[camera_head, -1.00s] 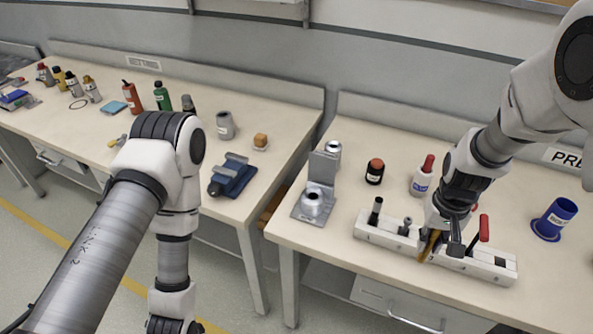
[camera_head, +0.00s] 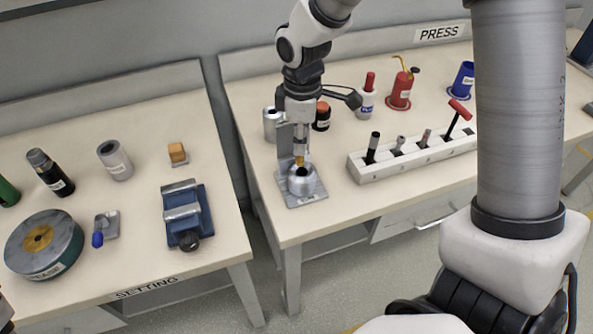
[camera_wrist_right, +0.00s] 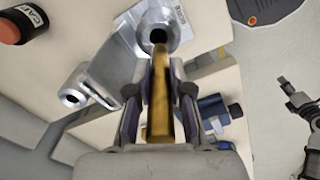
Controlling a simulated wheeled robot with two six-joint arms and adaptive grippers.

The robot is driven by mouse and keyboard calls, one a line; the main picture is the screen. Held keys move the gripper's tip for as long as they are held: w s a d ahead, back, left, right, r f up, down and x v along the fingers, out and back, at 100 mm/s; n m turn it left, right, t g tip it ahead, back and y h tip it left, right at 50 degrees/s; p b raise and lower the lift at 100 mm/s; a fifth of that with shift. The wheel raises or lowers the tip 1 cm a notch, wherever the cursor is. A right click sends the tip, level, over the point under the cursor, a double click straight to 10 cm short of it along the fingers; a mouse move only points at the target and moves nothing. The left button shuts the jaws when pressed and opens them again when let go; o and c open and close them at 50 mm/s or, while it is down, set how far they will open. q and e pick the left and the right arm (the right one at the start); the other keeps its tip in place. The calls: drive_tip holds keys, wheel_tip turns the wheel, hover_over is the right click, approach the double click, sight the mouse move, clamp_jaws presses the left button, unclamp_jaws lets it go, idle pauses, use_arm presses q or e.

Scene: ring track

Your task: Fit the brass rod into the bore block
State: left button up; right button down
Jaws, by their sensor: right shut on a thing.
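My right gripper (camera_head: 301,137) is shut on the brass rod (camera_head: 301,158) and holds it roughly upright over the bore block (camera_head: 302,183). The block is a round silver piece with a dark bore on a grey plate with an upright bracket. In the right wrist view the rod (camera_wrist_right: 160,105) lies between the fingers of my right gripper (camera_wrist_right: 160,88). Its end is close to the mouth of the bore block (camera_wrist_right: 178,29); I cannot tell whether they touch. A white and dark arm end, apparently my left gripper (camera_wrist_right: 284,83), shows at the right; its fingers are unclear.
A white rack (camera_head: 410,160) with several upright tools stands right of the block. A silver cylinder (camera_head: 270,125) and an orange-capped jar (camera_head: 322,116) stand close behind it. A blue vise (camera_head: 186,218) is on the left table (camera_head: 140,240), across a gap.

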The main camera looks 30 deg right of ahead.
sight(303, 163)
drive_tip(key=f, duration=0.7)
drive_tip(key=shift+d, duration=0.2)
drive_tip(key=shift+f, duration=0.1)
drive_tip(key=shift+d, duration=0.1)
drive_tip(key=shift+s+f, duration=0.1)
drive_tip(key=shift+f, duration=0.05)
drive_tip(key=c, duration=1.1)
unclamp_jaws()
drive_tip(key=shift+o, duration=0.2)
wheel_tip(303, 163, up, 12)
drive_tip(key=shift+r+p, duration=0.25)
drive_tip(key=shift+p, duration=0.1)
drive_tip(key=shift+f, duration=0.1)
